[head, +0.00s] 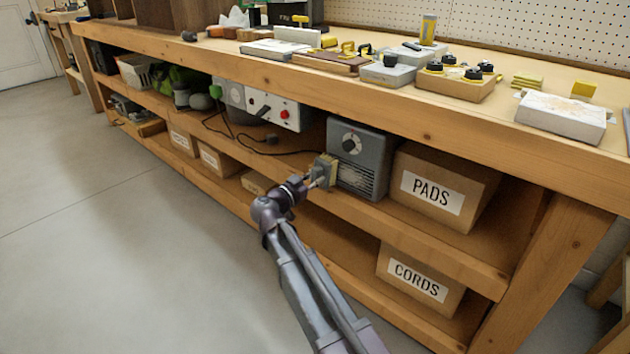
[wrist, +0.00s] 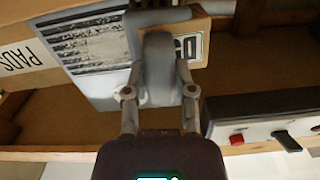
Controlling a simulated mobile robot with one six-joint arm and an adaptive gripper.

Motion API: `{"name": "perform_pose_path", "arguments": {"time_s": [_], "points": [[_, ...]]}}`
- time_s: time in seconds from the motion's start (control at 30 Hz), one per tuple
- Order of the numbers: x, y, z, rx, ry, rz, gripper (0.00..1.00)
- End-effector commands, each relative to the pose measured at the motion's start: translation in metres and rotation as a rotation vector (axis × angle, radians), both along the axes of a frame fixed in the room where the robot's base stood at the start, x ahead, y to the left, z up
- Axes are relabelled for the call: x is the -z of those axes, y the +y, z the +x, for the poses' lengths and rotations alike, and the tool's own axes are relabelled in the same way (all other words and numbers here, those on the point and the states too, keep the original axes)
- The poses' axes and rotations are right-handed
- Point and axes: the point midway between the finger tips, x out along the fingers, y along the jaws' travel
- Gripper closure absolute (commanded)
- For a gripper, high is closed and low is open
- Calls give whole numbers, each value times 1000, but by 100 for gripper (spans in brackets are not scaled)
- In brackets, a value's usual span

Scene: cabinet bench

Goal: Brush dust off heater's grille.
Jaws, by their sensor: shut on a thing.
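The grey heater (head: 357,150) stands on the middle shelf under the bench, with a round dial above its grille (head: 354,180). In the wrist view, which is upside down, pale patches that look like dust lie across the dark grille slats (wrist: 88,45). My gripper (head: 313,178) is shut on a brush (head: 325,166) with a tan head, at the left side of the heater's front. In the wrist view, the gripper (wrist: 160,78) has a grey handle between its fingers. The brush head reaches the grille's edge there; I cannot tell whether its bristles touch.
A PADS box (head: 442,190) stands right of the heater, and a CORDS box (head: 420,276) sits on the shelf below. Left of the heater is a light grey unit with a red knob (head: 284,113). A dark cable (head: 272,140) lies on the shelf. The floor in front is clear.

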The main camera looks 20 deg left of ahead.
Motion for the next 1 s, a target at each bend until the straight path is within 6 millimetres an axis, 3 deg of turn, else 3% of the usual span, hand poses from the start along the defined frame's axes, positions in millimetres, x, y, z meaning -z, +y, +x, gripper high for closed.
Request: {"name": "perform_pose_path", "arguments": {"time_s": [0.6,1.0], "points": [[0,-3,8,0,-1,0,100],[0,-15,1,-1,-1,0,100]]}}
